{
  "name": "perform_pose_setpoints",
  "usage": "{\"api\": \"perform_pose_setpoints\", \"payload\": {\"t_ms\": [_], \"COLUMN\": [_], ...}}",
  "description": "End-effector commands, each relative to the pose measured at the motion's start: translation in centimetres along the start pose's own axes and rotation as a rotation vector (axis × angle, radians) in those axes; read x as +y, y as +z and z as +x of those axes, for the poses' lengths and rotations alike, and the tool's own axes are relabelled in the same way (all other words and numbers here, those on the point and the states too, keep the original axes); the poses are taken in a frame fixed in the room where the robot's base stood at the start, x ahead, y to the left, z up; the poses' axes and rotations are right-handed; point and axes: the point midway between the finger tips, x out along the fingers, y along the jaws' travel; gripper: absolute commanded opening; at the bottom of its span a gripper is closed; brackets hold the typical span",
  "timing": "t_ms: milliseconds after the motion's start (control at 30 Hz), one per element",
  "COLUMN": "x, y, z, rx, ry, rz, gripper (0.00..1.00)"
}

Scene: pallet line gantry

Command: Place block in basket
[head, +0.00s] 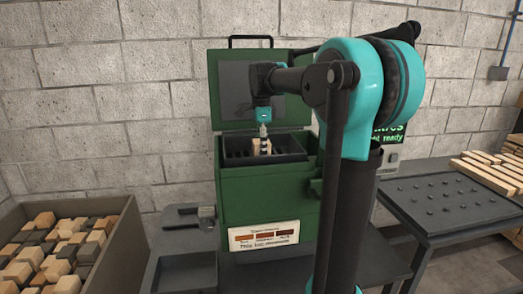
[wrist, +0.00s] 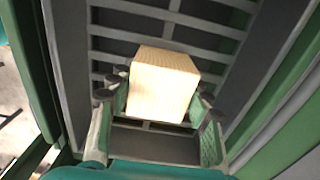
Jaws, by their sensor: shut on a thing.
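A pale wooden block (wrist: 163,75) sits between the fingers of my gripper (wrist: 158,103) in the wrist view. My gripper is shut on it. In the head view my gripper (head: 263,143) points down into the open top of the green box, and the block (head: 256,147) shows there as a small pale shape. The dark slatted basket (head: 290,148) lies inside the green box, and its bars (wrist: 190,22) show below and around the block in the wrist view. I cannot tell whether the block touches the basket floor.
The green box (head: 265,200) has its lid (head: 235,90) raised at the back. A bin (head: 125,215) of pale and dark blocks stands at the left. A dark studded table (head: 440,205) with pale wooden slats (head: 485,175) is at the right.

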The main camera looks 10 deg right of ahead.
Motion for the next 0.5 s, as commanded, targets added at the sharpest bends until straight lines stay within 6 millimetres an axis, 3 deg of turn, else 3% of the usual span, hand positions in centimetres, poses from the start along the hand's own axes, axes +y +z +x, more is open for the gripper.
{"api": "perform_pose_setpoints", "payload": {"t_ms": [400, 433, 500], "x": [0.01, 0.01, 0.01], "y": [0.00, 0.00, 0.00], "z": [0.89, 0.88, 0.86], "rx": [0.000, 0.000, 0.000], "ry": [0.000, 0.000, 0.000], "rz": [0.000, 0.000, 0.000], "gripper": [0.19, 0.52, 0.60]}}
